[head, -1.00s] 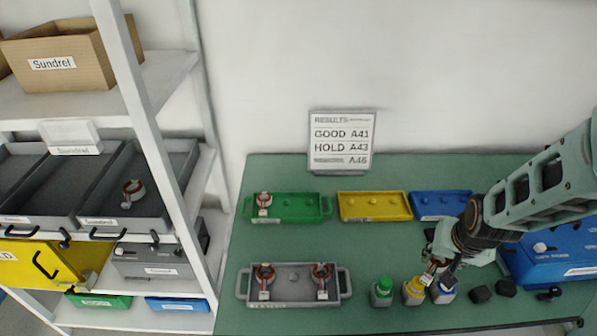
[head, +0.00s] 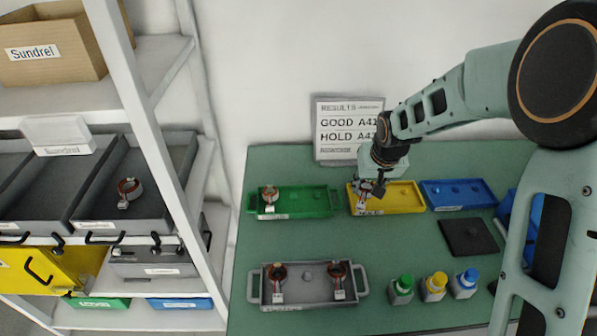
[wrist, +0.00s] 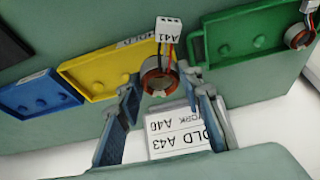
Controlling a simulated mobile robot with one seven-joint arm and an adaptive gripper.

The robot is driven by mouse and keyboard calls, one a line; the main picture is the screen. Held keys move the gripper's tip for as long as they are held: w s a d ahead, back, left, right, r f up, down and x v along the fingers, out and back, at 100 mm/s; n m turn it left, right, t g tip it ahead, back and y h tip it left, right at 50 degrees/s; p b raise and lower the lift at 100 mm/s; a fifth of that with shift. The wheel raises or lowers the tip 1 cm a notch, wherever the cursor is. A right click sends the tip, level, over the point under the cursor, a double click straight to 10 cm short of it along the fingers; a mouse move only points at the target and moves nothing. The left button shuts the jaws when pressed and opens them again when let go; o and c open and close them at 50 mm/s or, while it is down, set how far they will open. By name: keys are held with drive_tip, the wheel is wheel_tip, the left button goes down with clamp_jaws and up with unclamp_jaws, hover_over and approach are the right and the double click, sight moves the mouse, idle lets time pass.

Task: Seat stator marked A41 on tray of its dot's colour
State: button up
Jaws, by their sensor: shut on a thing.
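No coloured dot can be made out on the tag. In the wrist view the stator hangs between the fingers, beside the yellow tray (wrist: 92,85) and green tray (wrist: 235,45). The green tray (head: 305,213) holds another stator (head: 269,197) at its left end. The blue tray (head: 457,206) is empty.
A grey tray (head: 307,304) holds two stators with a bare peg between them. Bottles with green (head: 402,289), yellow (head: 434,286) and blue (head: 465,283) caps stand in front. A results board (head: 340,118) is behind. A black pad (head: 470,237) lies right. Another stator (head: 130,190) lies in a shelf bin.

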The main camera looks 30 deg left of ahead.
drive_tip(key=s+a+n+y, duration=0.1)
drive_tip(key=s+a+n, duration=0.15)
drive_tip(key=a, duration=1.75)
drive_tip(key=b, duration=0.3)
hover_over(295, 196)
drive_tip(key=shift+n+g, duration=0.3)
drive_tip(key=shift+n, duration=0.05)
drive_tip(key=shift+a+f, duration=0.15)
drive_tip(key=shift+f, duration=2.55)
drive_tip(key=shift+f+b, duration=0.15)
drive_tip(key=shift+b, duration=0.3)
drive_tip(key=shift+f+b, duration=0.6)
drive_tip(key=shift+f, duration=0.15)
drive_tip(key=shift+f+b, duration=0.4)
drive_tip(key=shift+b, duration=0.05)
drive_tip(key=o, duration=1.1)
